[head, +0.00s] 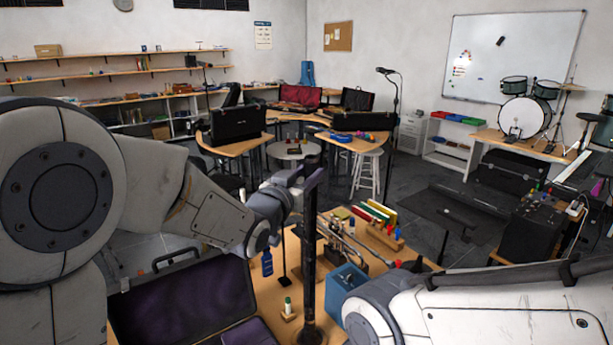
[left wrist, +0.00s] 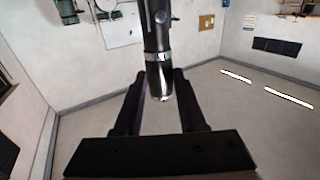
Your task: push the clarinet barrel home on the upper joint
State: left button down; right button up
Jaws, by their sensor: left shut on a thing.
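The clarinet's upper joint (head: 310,255), long and black, stands upright on a dark round base at the front of the bench in the head view. The left wrist view, which is upside down, shows part of it (left wrist: 156,28). The barrel (left wrist: 159,78), short and black with silvery rings, is in line with it at its top end. My left gripper (head: 312,184) is shut on the barrel, with a finger on each side of it. Whether a gap is left at the joint is too small to tell. My right arm's links show at lower right; its gripper is not in view.
An open dark-lined case (head: 183,308) lies left of the clarinet. A blue box (head: 345,288) stands close to its right. A small bottle on a wooden block (head: 288,308) is just left of its base.

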pick_arm(q)
jog(key=shift+f, duration=0.55)
jog(key=c, duration=0.8)
grip_release()
jog(key=o, duration=0.4)
jog(key=shift+r, duration=0.2)
jog(key=shift+c, duration=0.3)
jog(key=shift+b+v, duration=0.4)
jog(key=shift+v, duration=0.65)
jog(key=b+v, duration=0.1)
jog(key=v, duration=0.3)
jog(key=shift+r, duration=0.15)
